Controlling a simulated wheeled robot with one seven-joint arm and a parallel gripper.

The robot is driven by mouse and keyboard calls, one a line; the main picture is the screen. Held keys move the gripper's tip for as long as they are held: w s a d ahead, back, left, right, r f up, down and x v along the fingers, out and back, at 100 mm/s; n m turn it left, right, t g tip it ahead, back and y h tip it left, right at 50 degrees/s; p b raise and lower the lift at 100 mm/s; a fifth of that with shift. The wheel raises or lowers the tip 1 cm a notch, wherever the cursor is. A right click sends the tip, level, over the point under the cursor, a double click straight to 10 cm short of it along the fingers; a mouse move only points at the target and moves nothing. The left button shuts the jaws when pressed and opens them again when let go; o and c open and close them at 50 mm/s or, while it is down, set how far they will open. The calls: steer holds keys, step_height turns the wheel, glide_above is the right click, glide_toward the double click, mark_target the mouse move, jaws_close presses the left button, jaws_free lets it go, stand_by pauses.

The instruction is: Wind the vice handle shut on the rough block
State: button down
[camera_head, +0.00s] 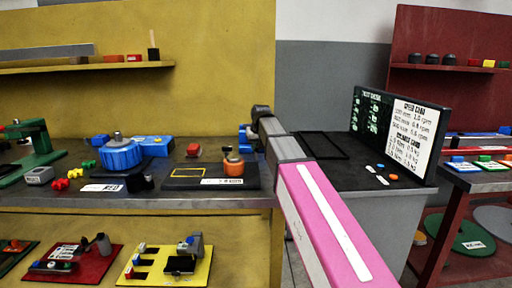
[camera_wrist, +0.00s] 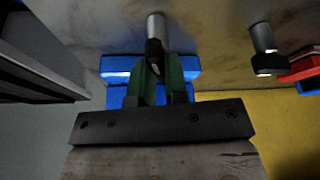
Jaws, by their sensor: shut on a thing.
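My gripper (camera_wrist: 158,72) shows in the wrist view with its two green fingers shut on a dark handle knob (camera_wrist: 154,52). A grey metal rod (camera_wrist: 155,27) runs up from the knob. A blue body (camera_wrist: 118,68), which looks like the vice, lies behind the fingers and is partly hidden by them. In the head view, blue parts of the vice (camera_head: 244,135) show at the bench's right end, mostly behind my arm. My fingers are hidden there. I cannot make out the rough block or the vice jaws in either view.
The bench (camera_head: 140,198) holds a blue round fixture (camera_head: 121,154), a dark plate with an orange knob (camera_head: 233,164) and a grey block (camera_head: 39,175). A dark table with a sign board (camera_head: 400,130) stands right of my arm. Another dark knob (camera_wrist: 268,62) is near in the wrist view.

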steer(key=m+h, duration=0.2)
steer(key=m, duration=0.2)
steer(key=shift+a+m, duration=0.1)
steer(key=shift+m, duration=0.2)
steer(key=m+h, duration=0.1)
steer(key=m, duration=0.2)
steer(key=shift+m, duration=0.4)
steer(key=m, duration=0.2)
steer(key=m+g+h, duration=0.1)
steer(key=m, duration=0.1)
steer(key=shift+w+a+h, duration=0.1)
steer(key=shift+h, duration=0.2)
steer(key=shift+m+g+h, duration=0.3)
steer(key=shift+m+g, duration=0.4)
steer(key=shift+m, duration=1)
steer(key=c, duration=1.1)
jaws_free()
steer(key=shift+c, duration=0.2)
